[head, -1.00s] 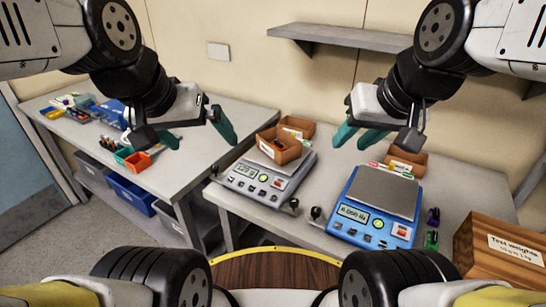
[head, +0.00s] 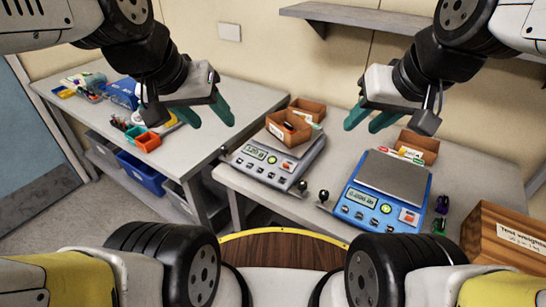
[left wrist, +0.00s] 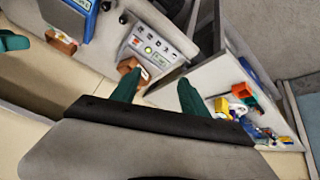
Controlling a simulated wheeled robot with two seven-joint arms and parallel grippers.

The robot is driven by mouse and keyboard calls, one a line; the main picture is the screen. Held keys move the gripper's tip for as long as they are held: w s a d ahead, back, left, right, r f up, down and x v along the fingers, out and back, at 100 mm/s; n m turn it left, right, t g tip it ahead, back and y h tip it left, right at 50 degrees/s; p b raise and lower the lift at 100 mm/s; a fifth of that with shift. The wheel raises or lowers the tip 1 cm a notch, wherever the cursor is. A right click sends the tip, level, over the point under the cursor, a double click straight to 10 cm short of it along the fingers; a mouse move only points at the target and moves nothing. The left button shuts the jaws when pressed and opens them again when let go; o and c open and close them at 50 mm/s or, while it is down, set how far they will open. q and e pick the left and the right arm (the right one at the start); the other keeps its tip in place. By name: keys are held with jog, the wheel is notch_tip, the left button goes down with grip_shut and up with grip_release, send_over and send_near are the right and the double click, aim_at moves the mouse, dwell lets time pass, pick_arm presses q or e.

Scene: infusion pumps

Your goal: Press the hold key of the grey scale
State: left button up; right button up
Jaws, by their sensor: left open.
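The grey scale (head: 272,175) stands on the right-hand table, with its lit display and a row of small keys facing me. A brown open box (head: 291,128) sits on its pan. I cannot read which key is the hold key. The scale also shows upside down in the left wrist view (left wrist: 136,45). My left gripper (head: 212,123) is open and empty, in the air to the left of the scale. Its two teal fingers stand apart in the left wrist view (left wrist: 157,88). My right gripper (head: 362,127) is open and empty above the blue scale's far left side.
A blue scale (head: 351,213) with a similar panel stands to the right. Small dark knobs (head: 323,196) stand between the scales. A wooden test-weights box (head: 490,245) is at right. The left table (head: 190,150) holds bins and tools. A shelf (head: 350,25) hangs behind.

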pick_arm(q)
grip_shut()
dwell(1.3)
